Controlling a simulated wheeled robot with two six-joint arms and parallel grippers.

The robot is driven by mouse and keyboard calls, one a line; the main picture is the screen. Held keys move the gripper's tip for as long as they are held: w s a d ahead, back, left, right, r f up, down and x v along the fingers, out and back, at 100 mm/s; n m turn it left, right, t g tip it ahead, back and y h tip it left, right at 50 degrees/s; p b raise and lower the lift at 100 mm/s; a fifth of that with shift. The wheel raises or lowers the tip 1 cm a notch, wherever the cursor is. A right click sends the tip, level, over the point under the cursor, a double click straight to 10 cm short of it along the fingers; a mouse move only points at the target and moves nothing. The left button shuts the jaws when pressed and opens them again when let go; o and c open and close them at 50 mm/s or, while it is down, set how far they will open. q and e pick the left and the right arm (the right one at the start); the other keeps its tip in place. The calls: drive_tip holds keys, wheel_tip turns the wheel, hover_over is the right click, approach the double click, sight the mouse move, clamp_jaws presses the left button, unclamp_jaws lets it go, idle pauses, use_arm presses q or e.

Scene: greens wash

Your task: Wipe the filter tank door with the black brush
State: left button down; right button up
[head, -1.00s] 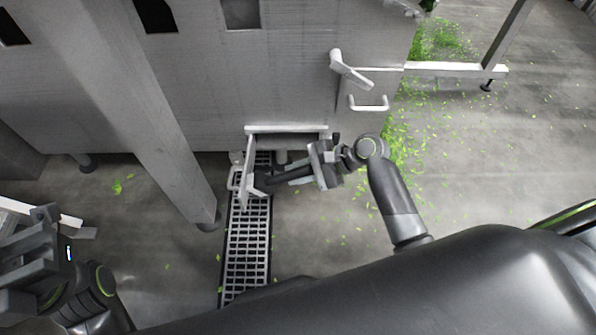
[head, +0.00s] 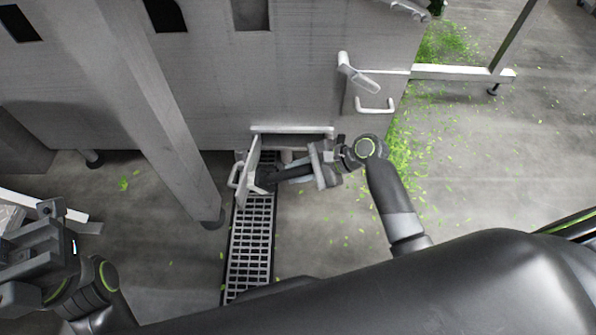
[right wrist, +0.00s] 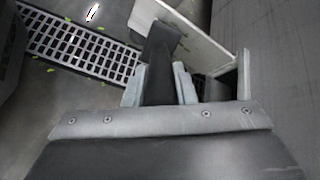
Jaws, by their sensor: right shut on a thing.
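The black brush (head: 287,174) is held in my right gripper (head: 300,173), which is shut on its handle. The brush points left, and its head is at the inner face of the open filter tank door (head: 251,172). In the right wrist view the brush (right wrist: 160,62) runs up between the fingers (right wrist: 158,88) to the pale door panel (right wrist: 200,38). I cannot tell whether the brush head touches the door. The door stands swung out from the opening low on the machine, its handle to the left. My left gripper (head: 30,245) is at the lower left, its fingertips unclear.
A floor grate (head: 250,245) lies below the door, also visible in the right wrist view (right wrist: 80,45). A slanting grey post (head: 165,110) stands left of it. A latch lever and handle (head: 375,108) stick out above right. Green leaf bits (head: 410,160) litter the floor at right.

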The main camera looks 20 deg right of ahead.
drive_tip(key=shift+w+d+f, duration=0.2)
drive_tip(key=shift+w+d, duration=0.2)
drive_tip(key=shift+w, duration=0.5)
drive_tip(key=shift+w+d+f+b, duration=0.1)
drive_tip(key=shift+w+f+b, duration=0.1)
drive_tip(key=shift+w, duration=0.35)
drive_tip(key=shift+w+d+f+b, duration=0.1)
drive_tip(key=shift+w+b, duration=0.1)
drive_tip(key=shift+w, duration=0.3)
drive_tip(key=shift+w+r, duration=0.1)
drive_tip(key=shift+w, duration=0.1)
drive_tip(key=shift+c, duration=0.3)
